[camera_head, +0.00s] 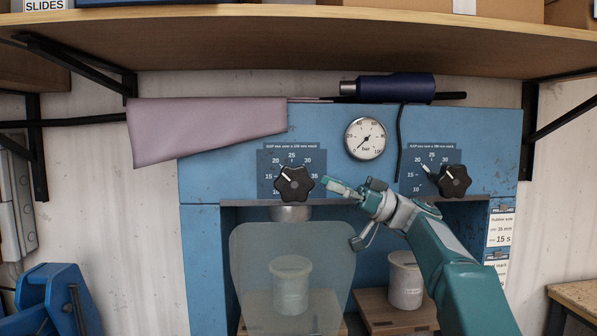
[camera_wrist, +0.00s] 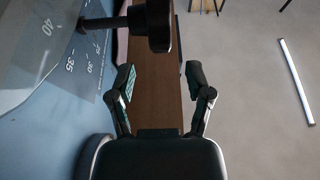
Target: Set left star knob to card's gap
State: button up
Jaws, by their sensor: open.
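The left star knob (camera_head: 295,184) is black and lobed, on a dark blue scale plate (camera_head: 266,190) on the blue press. Its pale mark points up and left, roughly towards the 20; the exact reading is unclear. My gripper (camera_head: 340,189) is just right of this knob, apart from it. In the wrist view my open, empty gripper (camera_wrist: 162,84) has its two fingers spread, with a dark knob (camera_wrist: 150,24) beyond the tips. A white card (camera_head: 501,229) on the press's right side shows "Rubber sole" and "15 s"; its smaller line is too small to read surely.
A second star knob (camera_head: 453,181) sits to the right, below a pressure gauge (camera_head: 366,138). A wooden shelf (camera_head: 300,30) overhangs the press. A pink cloth (camera_head: 205,128) hangs at upper left. A translucent shield (camera_head: 290,243) hangs below the left knob, before a white pot.

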aim_at(297, 202)
jog(key=x, duration=0.7)
jog(key=shift+a, duration=0.2)
jog(key=shift+d, duration=0.1)
grip_shut()
